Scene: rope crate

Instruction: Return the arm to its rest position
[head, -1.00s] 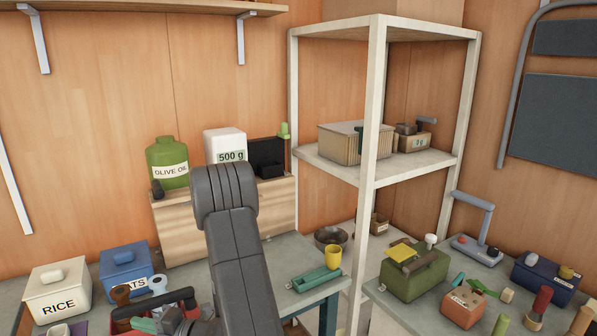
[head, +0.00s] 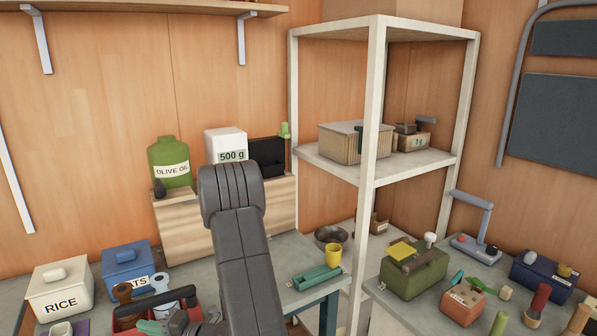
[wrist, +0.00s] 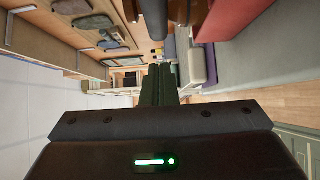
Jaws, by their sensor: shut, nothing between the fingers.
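My gripper (wrist: 160,70) shows in the wrist view as two dark ridged fingers, closed together with nothing between them. In the head view my grey arm rises from the bottom centre to a bent elbow, then folds back down. The wrist end is low, at the bottom edge beside a red crate.
The red crate (head: 128,325) is left of my arm, behind it a white RICE box (head: 58,293) and a blue box (head: 126,262). A yellow cup (head: 333,254) and teal tray (head: 316,278) stand right. A white shelf post (head: 367,200) rises beyond.

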